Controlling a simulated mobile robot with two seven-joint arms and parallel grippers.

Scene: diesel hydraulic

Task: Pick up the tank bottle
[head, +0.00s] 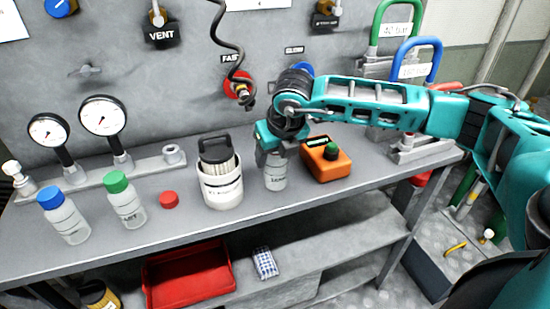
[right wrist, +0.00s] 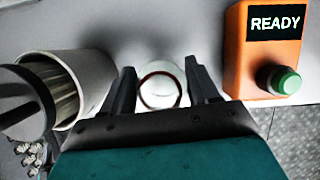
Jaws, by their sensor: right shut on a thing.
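The tank bottle (head: 275,177) is a small pale bottle with a label too small to read surely. It stands upright on the bench between the white canister and the orange box. My right gripper (head: 271,152) comes down from above and is shut on its upper part, hiding the top. In the right wrist view the bottle (right wrist: 161,88) shows from above, with a dark red ring at its mouth, between the two fingers. The bottle's base appears to be on the bench top. My left gripper is not in view.
The white canister (head: 221,188) with a dark-handled insert stands close left; the orange box (head: 326,161) with a green button is close right. A red cap (head: 169,199), a green-capped bottle (head: 126,203) and a blue-capped bottle (head: 64,218) are further left. A coiled cable (head: 232,50) hangs behind.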

